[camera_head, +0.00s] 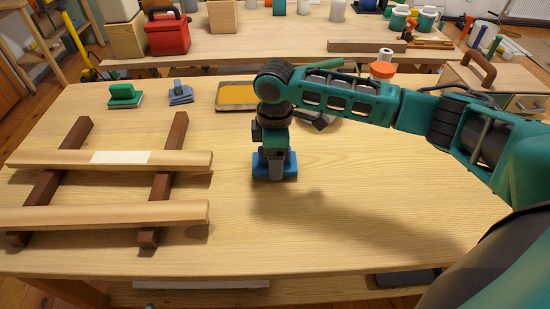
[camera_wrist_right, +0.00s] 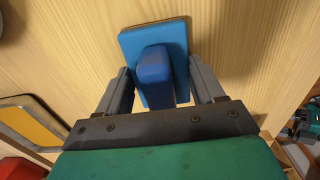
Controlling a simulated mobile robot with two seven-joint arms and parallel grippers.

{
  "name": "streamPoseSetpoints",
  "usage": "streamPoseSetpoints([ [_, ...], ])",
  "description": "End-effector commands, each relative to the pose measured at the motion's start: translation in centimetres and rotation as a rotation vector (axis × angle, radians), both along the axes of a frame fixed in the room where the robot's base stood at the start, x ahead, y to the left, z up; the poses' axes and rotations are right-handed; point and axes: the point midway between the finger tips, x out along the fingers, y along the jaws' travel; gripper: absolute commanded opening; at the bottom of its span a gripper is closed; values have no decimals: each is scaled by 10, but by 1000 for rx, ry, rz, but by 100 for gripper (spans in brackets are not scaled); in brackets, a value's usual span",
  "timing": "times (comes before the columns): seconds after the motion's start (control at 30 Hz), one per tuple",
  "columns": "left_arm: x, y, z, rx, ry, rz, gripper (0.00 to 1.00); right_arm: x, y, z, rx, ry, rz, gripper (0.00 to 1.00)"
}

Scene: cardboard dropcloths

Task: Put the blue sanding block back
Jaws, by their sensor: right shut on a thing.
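The blue sanding block (camera_head: 261,168) is at the middle of the workbench in the head view, below my right gripper (camera_head: 275,165). In the right wrist view the block (camera_wrist_right: 153,42) shows a flat light-blue plate with a darker blue raised grip. The fingers of my right gripper (camera_wrist_right: 160,82) are on both sides of that grip and shut on it. I cannot tell whether the block touches the bench top or is slightly above it. My left gripper is not in view.
A green sanding block (camera_head: 124,93) and a grey-blue one (camera_head: 180,92) stand at the back left. A yellow-bottomed tray (camera_head: 237,96) is behind my gripper. Light boards (camera_head: 110,212) lie across dark bars at left. The bench front (camera_head: 330,240) is clear.

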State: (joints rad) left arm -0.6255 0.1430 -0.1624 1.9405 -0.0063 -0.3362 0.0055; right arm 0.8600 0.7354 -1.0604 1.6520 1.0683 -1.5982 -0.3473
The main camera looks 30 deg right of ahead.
Motion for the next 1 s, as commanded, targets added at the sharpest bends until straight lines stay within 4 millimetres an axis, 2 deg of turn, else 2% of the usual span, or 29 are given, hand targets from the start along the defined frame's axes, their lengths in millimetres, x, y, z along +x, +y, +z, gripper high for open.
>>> streamPoseSetpoints([
  [0.4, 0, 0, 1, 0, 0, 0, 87, 0, 0, -5, 1, 0, 0, 39],
  [0.43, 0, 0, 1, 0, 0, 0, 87, 0, 0, -6, 1, 0, 0, 68],
  [0.6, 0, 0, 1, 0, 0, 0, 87, 0, 0, -6, 1, 0, 0, 85],
  [0.7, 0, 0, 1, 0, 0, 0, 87, 0, 0, -6, 1, 0, 0, 93],
  [1.0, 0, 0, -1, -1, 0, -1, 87, 1, 0, -2, 1, -4, 0, 93],
])
